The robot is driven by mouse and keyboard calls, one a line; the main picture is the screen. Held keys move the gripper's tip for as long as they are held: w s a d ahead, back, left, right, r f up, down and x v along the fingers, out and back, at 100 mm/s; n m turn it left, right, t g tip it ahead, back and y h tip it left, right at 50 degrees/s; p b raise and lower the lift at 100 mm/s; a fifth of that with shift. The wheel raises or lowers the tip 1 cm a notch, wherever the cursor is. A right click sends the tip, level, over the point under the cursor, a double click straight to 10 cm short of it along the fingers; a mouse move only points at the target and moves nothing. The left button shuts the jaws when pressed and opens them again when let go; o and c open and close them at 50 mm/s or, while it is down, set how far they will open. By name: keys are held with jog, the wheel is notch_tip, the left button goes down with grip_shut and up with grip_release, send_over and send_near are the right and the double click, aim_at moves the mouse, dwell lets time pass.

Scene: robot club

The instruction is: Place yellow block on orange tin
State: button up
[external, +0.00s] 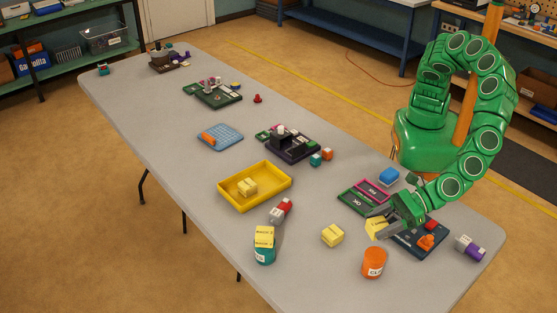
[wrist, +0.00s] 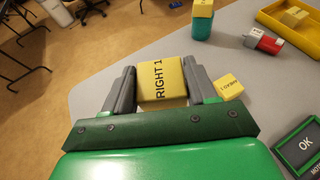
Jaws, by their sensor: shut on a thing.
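My gripper (external: 379,224) is shut on a yellow block (external: 374,229) above the table's near right part. In the wrist view the block (wrist: 162,82) sits between both fingers and reads "RIGHT 1". The orange tin (external: 374,264), with a white label, stands upright on the table, in front of and below my gripper in the external view. Its top looks bare. I cannot make it out in the wrist view. The held block is apart from the tin.
Another yellow block (external: 332,235) lies left of the tin. A red-and-white piece (external: 280,211) and a yellow tray (external: 225,198) lie farther back. A dark board (external: 408,239) and a purple-and-white piece (external: 469,247) are at right.

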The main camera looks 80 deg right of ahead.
aim_at(378, 254)
jog(key=shift+s+a, duration=0.25)
jog(key=shift+s, duration=0.1)
jog(key=shift+s+a+f+n+y, duration=0.1)
jog(key=shift+s+f+n+y, duration=0.05)
jog(key=shift+n+y, duration=0.2)
jog(key=shift+f, duration=3.85)
jog(key=shift+f, duration=0.1)
jog(key=o, duration=1.1)
jog(key=shift+c, duration=0.2)
jog(key=shift+s+r, duration=0.15)
jog(key=shift+r, duration=0.05)
notch_tip(378, 254, up, 8)
jog(key=s+d, duration=0.1)
jog(key=s, duration=0.1)
jog(key=shift+s, duration=0.15)
